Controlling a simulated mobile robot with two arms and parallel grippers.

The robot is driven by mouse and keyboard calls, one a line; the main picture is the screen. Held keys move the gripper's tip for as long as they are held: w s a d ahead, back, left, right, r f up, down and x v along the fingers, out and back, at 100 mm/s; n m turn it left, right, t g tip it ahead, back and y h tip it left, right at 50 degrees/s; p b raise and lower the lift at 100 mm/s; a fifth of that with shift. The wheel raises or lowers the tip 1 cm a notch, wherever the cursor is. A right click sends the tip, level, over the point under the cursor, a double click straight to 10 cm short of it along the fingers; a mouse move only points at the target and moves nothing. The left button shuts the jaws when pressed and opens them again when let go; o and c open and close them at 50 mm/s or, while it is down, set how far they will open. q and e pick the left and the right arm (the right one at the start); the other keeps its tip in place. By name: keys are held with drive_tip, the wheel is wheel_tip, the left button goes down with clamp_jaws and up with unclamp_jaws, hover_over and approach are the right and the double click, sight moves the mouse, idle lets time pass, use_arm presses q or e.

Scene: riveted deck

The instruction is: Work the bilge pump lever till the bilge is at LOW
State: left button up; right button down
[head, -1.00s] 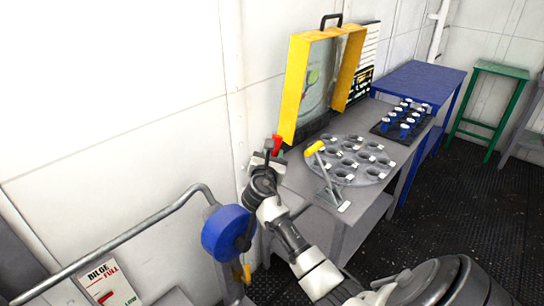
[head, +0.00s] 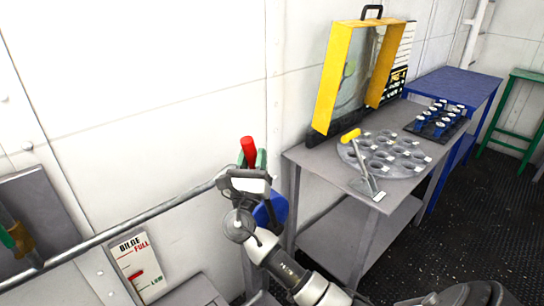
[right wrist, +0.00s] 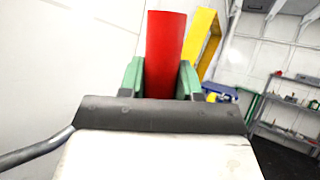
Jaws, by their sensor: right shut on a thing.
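The red lever handle (head: 249,150) stands up from between the fingers of my right gripper (head: 250,168) in the head view. In the right wrist view the handle (right wrist: 166,55) is upright between the green finger pads, and the gripper is shut on it. The lever's shaft below is hidden by the gripper and wrist. The bilge gauge (head: 138,258) is a white plate at lower left marked BILGE and FULL at its top. Its red marker (head: 136,276) sits about midway down the plate. My left gripper is not in view.
A grey rail (head: 120,229) runs from the left to behind my gripper. A grey table (head: 300,155) at right bears a yellow frame (head: 335,65) and a round holed tray (head: 405,168).

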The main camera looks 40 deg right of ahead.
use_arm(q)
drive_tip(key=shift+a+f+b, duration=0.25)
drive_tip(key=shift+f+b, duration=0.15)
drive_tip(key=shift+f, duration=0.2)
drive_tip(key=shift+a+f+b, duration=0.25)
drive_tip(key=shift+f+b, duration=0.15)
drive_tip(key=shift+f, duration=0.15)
use_arm(e)
drive_tip(key=shift+s+a+f+n+t+y, duration=0.1)
drive_tip(key=shift+a+f+n+t, duration=0.2)
drive_tip(key=shift+a, duration=0.35)
drive_tip(key=shift+a+f+n+t+y, duration=0.1)
drive_tip(key=shift+a+f+n+t, duration=0.2)
drive_tip(key=shift+a, duration=0.35)
drive_tip(key=shift+s+a+f+n+t+y, duration=0.1)
drive_tip(key=shift+a+f+n+t, duration=0.2)
drive_tip(key=shift+a, duration=0.35)
drive_tip(key=shift+r, duration=0.1)
drive_tip(key=c, duration=0.8)
unclamp_jaws()
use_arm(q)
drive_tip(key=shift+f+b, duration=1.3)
use_arm(e)
drive_tip(key=shift+v, duration=5.35)
